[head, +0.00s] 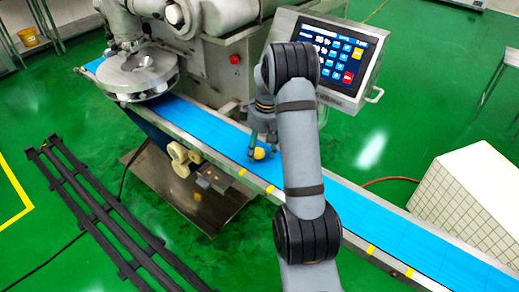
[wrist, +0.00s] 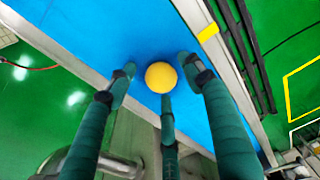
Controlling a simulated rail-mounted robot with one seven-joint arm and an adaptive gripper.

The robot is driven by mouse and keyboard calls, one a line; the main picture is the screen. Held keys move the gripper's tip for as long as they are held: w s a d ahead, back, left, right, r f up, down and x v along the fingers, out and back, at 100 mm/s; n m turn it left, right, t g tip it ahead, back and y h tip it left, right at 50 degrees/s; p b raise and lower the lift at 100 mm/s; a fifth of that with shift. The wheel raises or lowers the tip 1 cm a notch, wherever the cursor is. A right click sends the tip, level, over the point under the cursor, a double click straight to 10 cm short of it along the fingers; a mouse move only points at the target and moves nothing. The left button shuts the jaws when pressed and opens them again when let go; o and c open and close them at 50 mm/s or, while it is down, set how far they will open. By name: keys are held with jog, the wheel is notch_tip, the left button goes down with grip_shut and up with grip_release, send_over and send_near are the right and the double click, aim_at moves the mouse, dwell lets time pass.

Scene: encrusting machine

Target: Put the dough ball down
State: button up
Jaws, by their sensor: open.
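The dough ball (wrist: 161,77) is a round yellow ball that rests on the blue conveyor belt (wrist: 100,30). In the head view the dough ball (head: 260,153) shows small, partly hidden beside my gripper (head: 262,147). In the wrist view the green fingers of my gripper (wrist: 160,95) stand around the ball, one to its left, one to its right and one below it in the picture. Gaps show between the left and right fingers and the ball; I cannot tell whether the lower finger touches it. The gripper is open, low over the belt (head: 370,205).
A machine with a round metal disc (head: 139,72) stands at the belt's far left end. A control panel (head: 328,60) is behind my arm. Yellow marks (head: 243,172) line the belt's near edge. A white block (head: 470,190) stands at right. The belt right of my arm is clear.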

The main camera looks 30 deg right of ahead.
aim_at(263, 153)
notch_tip(263, 153, up, 12)
jog(key=s+p, duration=0.1)
jog(key=shift+s+d+r+p, duration=0.15)
jog(key=shift+d+p, duration=0.15)
jog(key=shift+p, duration=0.1)
dwell(0.3)
